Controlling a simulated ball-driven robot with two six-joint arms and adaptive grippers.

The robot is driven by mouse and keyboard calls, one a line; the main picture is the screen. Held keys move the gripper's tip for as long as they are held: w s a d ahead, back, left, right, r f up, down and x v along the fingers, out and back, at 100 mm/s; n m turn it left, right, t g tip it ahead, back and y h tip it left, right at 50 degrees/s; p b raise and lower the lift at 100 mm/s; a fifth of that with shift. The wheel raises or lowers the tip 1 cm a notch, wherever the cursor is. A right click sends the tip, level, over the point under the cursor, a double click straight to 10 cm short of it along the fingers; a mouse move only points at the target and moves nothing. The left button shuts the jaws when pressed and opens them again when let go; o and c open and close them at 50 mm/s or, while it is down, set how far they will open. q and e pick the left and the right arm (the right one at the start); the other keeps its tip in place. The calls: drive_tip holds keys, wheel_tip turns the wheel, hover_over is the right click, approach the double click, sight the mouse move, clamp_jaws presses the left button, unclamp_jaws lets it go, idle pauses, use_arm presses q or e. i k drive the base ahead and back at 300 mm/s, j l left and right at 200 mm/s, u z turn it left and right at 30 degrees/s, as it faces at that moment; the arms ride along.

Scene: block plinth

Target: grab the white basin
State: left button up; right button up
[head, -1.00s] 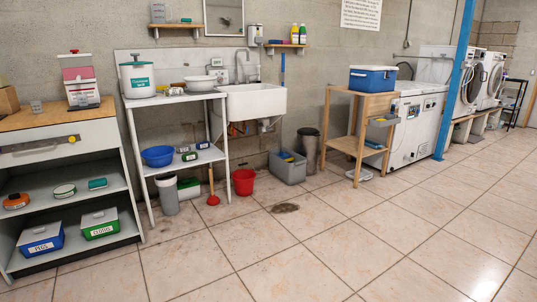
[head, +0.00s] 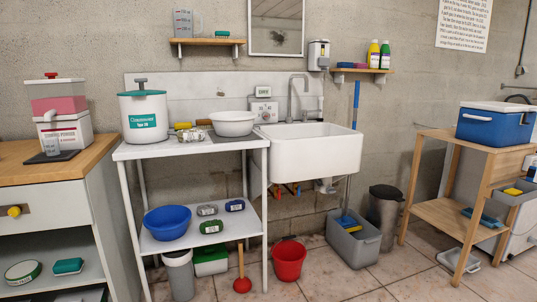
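The white basin (head: 232,123) is a shallow round bowl. It stands upright on the right part of the white metal table's top (head: 160,149), just left of the white wall sink (head: 314,155). Its inside shows only as a thin ellipse. A blue basin (head: 167,223) sits on the table's lower shelf. Neither of my grippers shows in the head view.
A white canister with a teal lid (head: 143,112), a yellow-handled tool (head: 193,124) and a small clear item stand left of the basin. Below are a grey bin (head: 179,275), plunger (head: 242,284) and red bucket (head: 289,260). Open tiled floor lies at the lower right.

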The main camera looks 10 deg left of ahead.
sight(230, 123)
drive_tip(key=i+l+u, duration=0.15)
drive_tip(key=i+u, duration=0.25)
drive_tip(key=i, duration=0.15)
drive_tip(key=i+l+u, duration=0.25)
drive_tip(key=i+u, duration=0.2)
drive_tip(key=i+l+u, duration=0.4)
drive_tip(key=i+l, duration=0.1)
